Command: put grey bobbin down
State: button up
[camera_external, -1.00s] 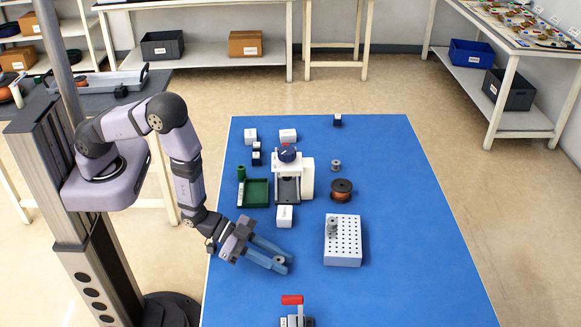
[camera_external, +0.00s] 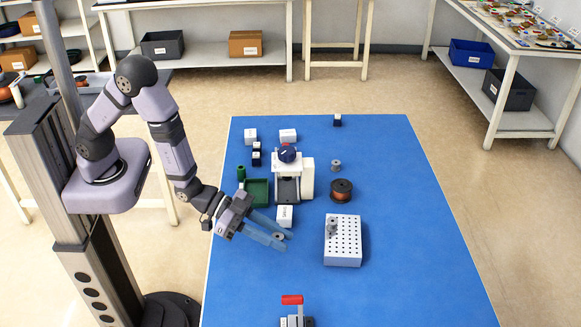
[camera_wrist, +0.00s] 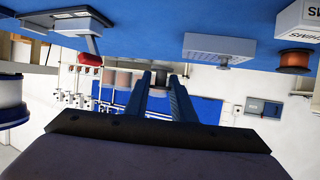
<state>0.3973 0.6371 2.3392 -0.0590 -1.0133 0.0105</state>
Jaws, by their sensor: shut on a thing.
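My gripper (camera_external: 277,238) is shut on a small grey bobbin (camera_external: 279,236), held at its fingertips above the blue table. In the wrist view the held grey bobbin (camera_wrist: 159,78) shows small and dark between the fingertips, seen against the far wall. A second grey bobbin (camera_external: 332,226) stands on the left side of the white board with holes (camera_external: 344,257), to the right of my gripper. A third grey bobbin (camera_external: 335,165) sits on the table farther back, behind the copper-wound spool (camera_external: 341,190).
A small white box (camera_external: 284,216) is close behind my gripper. The white machine with a dark blue knob (camera_external: 288,154) and a green tray (camera_external: 256,193) stand beyond it. A red-handled clamp (camera_external: 293,301) is at the front. The blue table (camera_external: 420,270) is clear at right.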

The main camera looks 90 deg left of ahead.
jog(key=shift+a+f, duration=0.2)
jog(key=shift+f, duration=0.35)
jog(key=shift+w+a+f+b, duration=0.1)
jog(key=shift+w+f+b, duration=0.25)
jog(key=shift+w+f, duration=0.15)
jog(key=w+r+n+y, duration=0.1)
jog(key=w+r, duration=0.1)
jog(key=w, duration=0.2)
notch_tip(320, 180, up, 4)
jog(key=r+n+y, duration=0.1)
jog(key=n+y, duration=0.4)
send_over(344, 241)
jog(key=shift+f, duration=0.25)
jog(key=shift+f+m, duration=0.15)
jog(key=shift+m, duration=0.15)
jog(key=shift+t, duration=0.3)
jog(key=shift+f+p, duration=0.35)
jog(key=shift+f, duration=4.5)
jog(key=shift+f, duration=0.1)
